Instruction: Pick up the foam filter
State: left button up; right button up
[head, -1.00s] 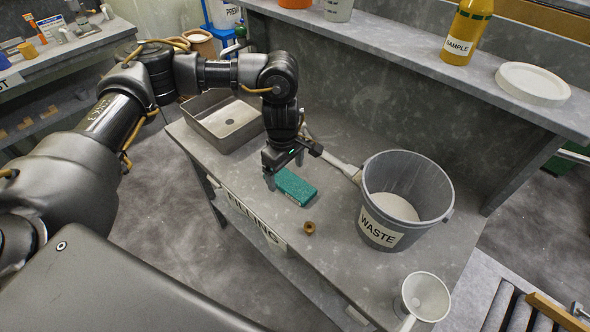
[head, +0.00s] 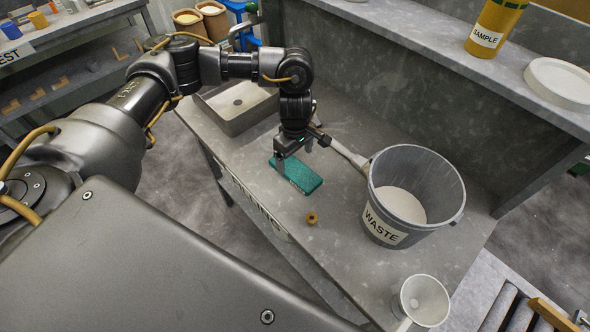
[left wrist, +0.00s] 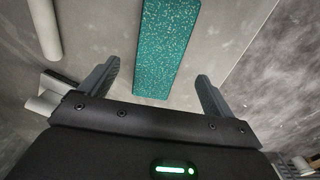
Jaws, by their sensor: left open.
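The foam filter is a teal, speckled flat block (head: 299,177) lying on the grey bench. My left gripper (head: 294,157) is open and empty, above the far left end of the block in the head view. In the left wrist view the foam filter (left wrist: 164,50) runs lengthwise between the two spread fingers of the left gripper (left wrist: 158,72), with gaps on both sides. I see no contact between fingers and block. My right gripper is not in view.
A grey WASTE pail (head: 385,222) stands right of the block, with a pale bar (head: 348,154) behind. A small brass ring (head: 312,218) lies in front. A grey tray (head: 228,118) sits at the back left. A white funnel-like cup (head: 424,297) is at the front right.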

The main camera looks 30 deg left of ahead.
aim_at(295, 169)
pick_arm(q)
jog(key=shift+f, duration=0.3)
notch_tip(295, 169, down, 4)
jog(key=shift+a+r+p, duration=0.1)
jog(key=shift+r+p, duration=0.1)
jog(key=shift+p, duration=0.9)
jog(key=shift+w+f, duration=0.1)
jog(key=shift+f, duration=0.35)
jog(key=c, duration=1.1)
